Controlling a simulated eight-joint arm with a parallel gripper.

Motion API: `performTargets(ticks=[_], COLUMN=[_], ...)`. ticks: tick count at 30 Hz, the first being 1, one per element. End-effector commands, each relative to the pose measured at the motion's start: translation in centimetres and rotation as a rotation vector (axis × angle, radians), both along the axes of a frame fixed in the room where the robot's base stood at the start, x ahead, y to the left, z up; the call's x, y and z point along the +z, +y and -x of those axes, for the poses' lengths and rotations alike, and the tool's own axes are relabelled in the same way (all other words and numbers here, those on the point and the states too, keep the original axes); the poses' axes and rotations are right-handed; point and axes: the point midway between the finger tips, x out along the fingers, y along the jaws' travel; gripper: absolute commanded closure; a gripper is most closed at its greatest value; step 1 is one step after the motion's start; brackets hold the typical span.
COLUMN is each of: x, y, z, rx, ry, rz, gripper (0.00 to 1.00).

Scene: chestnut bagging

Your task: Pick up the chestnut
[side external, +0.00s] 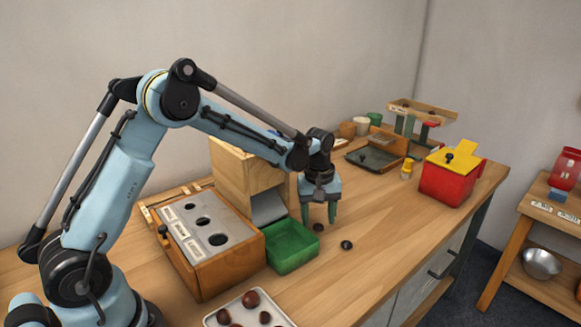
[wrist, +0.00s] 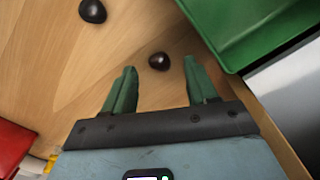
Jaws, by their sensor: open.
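My gripper (side external: 318,213) has green fingers and points down over the table, just right of the green tray. It is open and empty. One dark brown chestnut (side external: 318,227) lies on the wood close by the fingertips; in the wrist view this chestnut (wrist: 159,61) lies just beyond the gap between the fingers (wrist: 162,85). A second dark chestnut (side external: 346,245) lies to the right and nearer the camera; in the wrist view it (wrist: 92,11) is at the upper left. Several more chestnuts (side external: 251,299) lie in a white tray (side external: 283,318) at the front.
The green tray (side external: 292,247) stands beside the gripper, under a wooden dispenser with a grey chute (side external: 268,207). A wooden box with round holes (side external: 208,245) is to the left. A red box with a yellow lid (side external: 448,180) stands further right. The table right of the chestnuts is clear.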

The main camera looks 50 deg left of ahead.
Motion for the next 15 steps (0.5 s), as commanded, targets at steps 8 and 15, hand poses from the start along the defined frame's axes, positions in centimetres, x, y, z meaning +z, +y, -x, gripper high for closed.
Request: performTargets(ticks=[8, 15], x=[-1.28, -1.24], y=[0.02, 0.02], z=[0.0, 0.01], rx=[0.001, 0.001], ry=[0.0, 0.0], rz=[0.0, 0.0], gripper=[0.43, 0.62])
